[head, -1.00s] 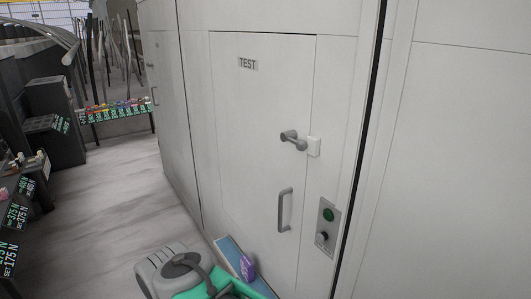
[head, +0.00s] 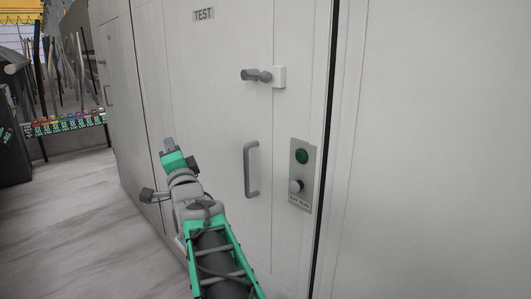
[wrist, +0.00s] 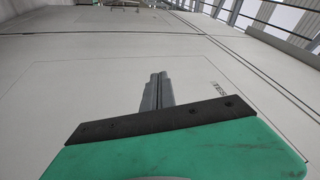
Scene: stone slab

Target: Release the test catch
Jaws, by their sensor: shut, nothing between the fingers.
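A white door marked with a TEST label (head: 203,15) fills the middle of the head view. The test catch (head: 257,75), a grey lever on a white block, sits at the door's right edge. Below it is a grey vertical pull handle (head: 251,169). My gripper (head: 168,143) is shut and empty, in front of the door, left of and lower than the catch, apart from it. In the wrist view my shut fingers (wrist: 157,90) point up along the white door, and the label (wrist: 218,89) shows to their right. The catch is not visible there.
A grey panel (head: 302,175) with a green button and a dark-ringed knob is right of the door. A plain white wall continues to the right. Pale floor (head: 75,205) is open at left. A rack of coloured tags (head: 65,124) stands at far left.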

